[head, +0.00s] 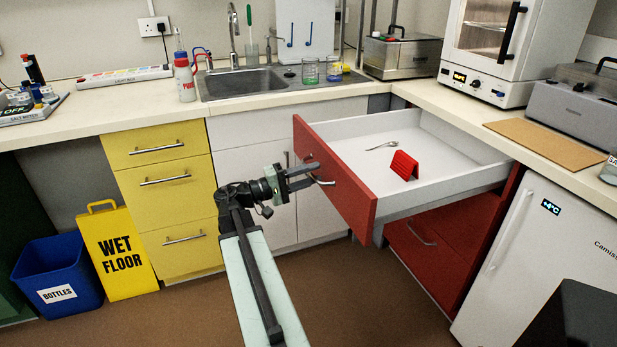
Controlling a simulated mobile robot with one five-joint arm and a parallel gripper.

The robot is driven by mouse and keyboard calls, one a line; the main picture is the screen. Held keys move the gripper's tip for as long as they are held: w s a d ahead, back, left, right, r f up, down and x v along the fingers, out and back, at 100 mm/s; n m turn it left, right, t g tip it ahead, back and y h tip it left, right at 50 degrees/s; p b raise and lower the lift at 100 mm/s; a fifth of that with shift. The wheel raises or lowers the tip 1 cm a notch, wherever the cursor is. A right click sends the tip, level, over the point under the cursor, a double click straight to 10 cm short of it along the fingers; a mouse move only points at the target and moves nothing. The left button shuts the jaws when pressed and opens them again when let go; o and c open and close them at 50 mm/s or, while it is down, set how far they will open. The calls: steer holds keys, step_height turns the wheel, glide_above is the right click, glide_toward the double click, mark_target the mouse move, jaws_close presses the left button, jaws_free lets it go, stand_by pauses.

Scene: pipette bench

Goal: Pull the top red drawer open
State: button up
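The top red drawer (345,188) stands pulled well out of the red cabinet, at the right of the head view. Its red front faces left and its white inside shows. A curved silver handle (325,183) is on the front, partly hidden by my gripper. My gripper (309,176) is at the handle, with its two dark fingers apart and a gap between them. Their tips overlap the handle in the picture; I cannot tell whether they touch it. Inside the drawer lie a red ridged object (404,165) and a silver spoon-like tool (382,145).
A lower red drawer (440,255) is below, closed. A white fridge (550,250) stands right of the cabinet. Yellow drawers (165,200), a wet floor sign (117,250) and a blue bin (57,275) are at left. The brown floor (345,290) is clear near the drawer.

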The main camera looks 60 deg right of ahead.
steer(key=r+v, duration=0.1)
steer(key=v, duration=0.6)
steer(key=shift+w+a+f+b, duration=0.2)
steer(key=shift+a+f+b, duration=0.1)
steer(key=shift+f+b, duration=0.2)
